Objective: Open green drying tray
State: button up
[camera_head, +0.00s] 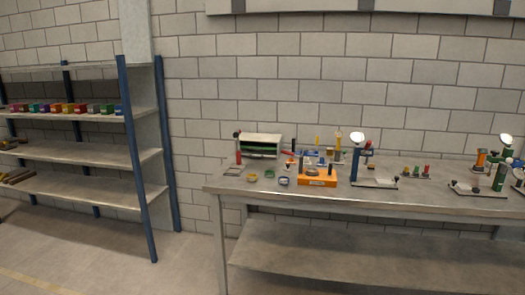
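A small pale cabinet (262,138) stands at the back left of the metal workbench, against the block wall. A green strip, which looks like the front of the green drying tray (262,149), shows in its dark front opening. It is too small to tell how far the tray is pushed in. A dark post with a red part (238,148) stands close by at the cabinet's left. My gripper is not in view.
The workbench (420,200) also holds an orange block (318,178), small bowls (269,173), a lamp-like stand (358,160) and several small tools. A shelf rack (80,125) with coloured boxes stands at left. Floor (185,262) between rack and bench is clear.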

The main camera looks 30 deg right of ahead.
aim_at(259, 145)
jog(key=u, duration=0.05)
jog(key=i, duration=1)
jog(key=z, duration=0.05)
